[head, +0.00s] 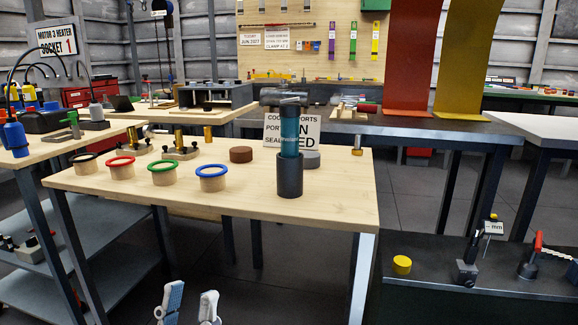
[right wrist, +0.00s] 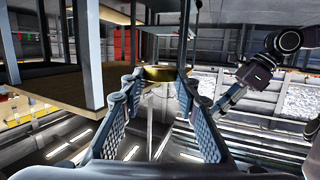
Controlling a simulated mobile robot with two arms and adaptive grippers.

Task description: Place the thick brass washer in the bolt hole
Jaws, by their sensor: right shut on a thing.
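My right gripper (right wrist: 160,80) shows in the right wrist view. Its two fingers are closed on a brass, ring-like piece, which I take for the thick brass washer (right wrist: 165,73). Only part of its edge shows between the fingertips, and it is clear of any surface there. I cannot make out the right gripper or this washer in the head view. My left gripper (head: 189,300) is at the bottom of the head view, fingers apart and empty, in front of the wooden table. I cannot pick out the bolt hole in either view.
The wooden table (head: 250,205) holds several colour-rimmed cups, a brown disc (head: 241,154) and a dark cylinder (head: 289,176) with a teal tube. A sign stands behind the tube. A dark bench (head: 450,287) at right holds a yellow cylinder (head: 402,265) and small tools. The table's front is clear.

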